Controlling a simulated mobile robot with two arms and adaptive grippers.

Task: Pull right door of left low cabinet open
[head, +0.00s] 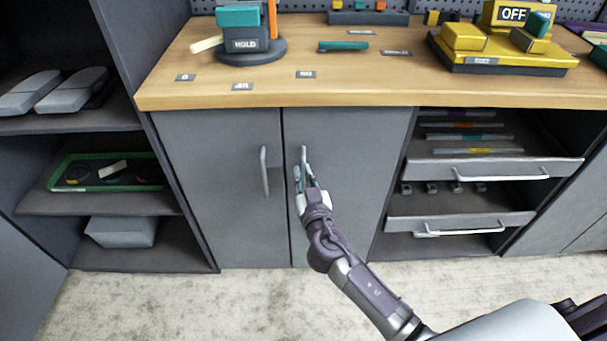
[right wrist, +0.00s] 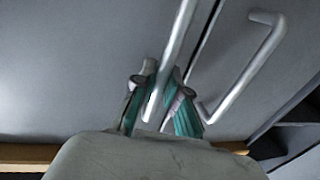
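The left low cabinet has two grey doors below the wooden worktop. The right door (head: 352,155) stands closed or nearly so, beside the left door (head: 222,185). The right door's handle (head: 304,154) is a vertical silver bar near the seam; it also shows in the right wrist view (right wrist: 177,45). My right gripper (head: 305,174) is at this handle. Its teal fingers (right wrist: 163,80) lie on both sides of the bar and look closed on it, near its end. The left door's handle (head: 265,171) is free. My left gripper is not in view.
To the right, two drawers (head: 495,170) stand pulled out from an open bay. Open shelves (head: 100,203) with a green tray stand at the left. The worktop (head: 300,90) carries a stand and yellow blocks. The carpeted floor before the doors is clear.

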